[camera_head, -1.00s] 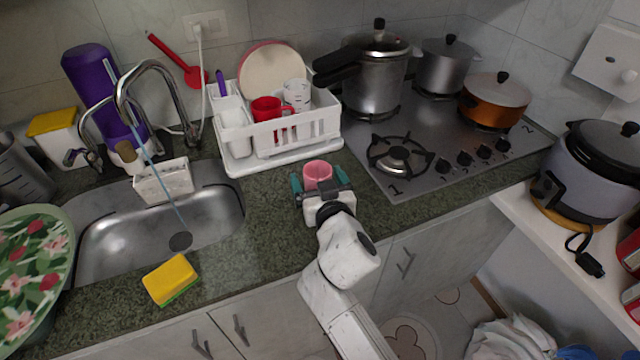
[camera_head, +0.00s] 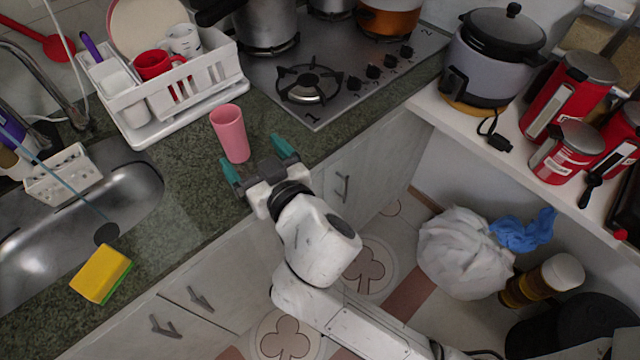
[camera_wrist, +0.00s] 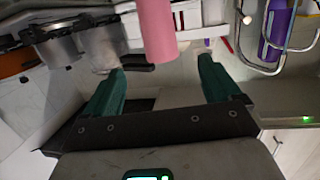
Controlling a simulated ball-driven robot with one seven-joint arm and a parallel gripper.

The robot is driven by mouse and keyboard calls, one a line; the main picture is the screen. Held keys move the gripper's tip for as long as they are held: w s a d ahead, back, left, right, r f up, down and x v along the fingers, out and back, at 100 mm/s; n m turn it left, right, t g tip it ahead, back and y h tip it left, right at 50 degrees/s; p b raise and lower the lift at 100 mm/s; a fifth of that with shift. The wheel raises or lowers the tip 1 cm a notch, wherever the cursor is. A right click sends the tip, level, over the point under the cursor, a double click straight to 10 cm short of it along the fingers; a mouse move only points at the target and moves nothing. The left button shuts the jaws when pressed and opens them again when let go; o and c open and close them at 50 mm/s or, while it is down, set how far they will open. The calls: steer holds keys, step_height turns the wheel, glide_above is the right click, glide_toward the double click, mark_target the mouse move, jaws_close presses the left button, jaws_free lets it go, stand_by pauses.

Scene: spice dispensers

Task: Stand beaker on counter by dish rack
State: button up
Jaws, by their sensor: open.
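The pink beaker (camera_head: 230,134) stands upright on the dark green counter (camera_head: 195,180), just in front of the white dish rack (camera_head: 170,100). My gripper (camera_head: 258,164) is open, with its teal fingers spread, and sits toward the counter's front edge beside the beaker. The beaker is clear of the fingers. In the wrist view the beaker (camera_wrist: 157,30) appears beyond the open fingertips (camera_wrist: 160,75), with a gap between.
The stove (camera_head: 330,75) is behind and right of the gripper. The sink (camera_head: 120,205) and a yellow sponge (camera_head: 100,273) are at left. A red mug (camera_head: 157,65) sits in the rack. A shelf (camera_head: 480,128) with a rice cooker (camera_head: 490,60) is at right.

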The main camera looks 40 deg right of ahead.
steer(key=s+d+f+m+g+h, duration=0.1)
steer(key=s+d+f+g+h, duration=0.1)
steer(key=s+d+f+g, duration=0.4)
steer(key=s+d+f+n+g+y, duration=0.1)
steer(key=s+f+g+y, duration=0.1)
steer(key=s+f+g, duration=0.2)
steer(key=s+d+f+n+g+y, duration=0.1)
steer(key=s+f+g, duration=0.4)
steer(key=s+f, duration=0.6)
steer(key=s+d+y, duration=0.1)
steer(key=s, duration=0.4)
steer(key=shift+s+d+f, duration=0.15)
steer(key=shift+s+d, duration=0.05)
steer(key=shift+s, duration=0.15)
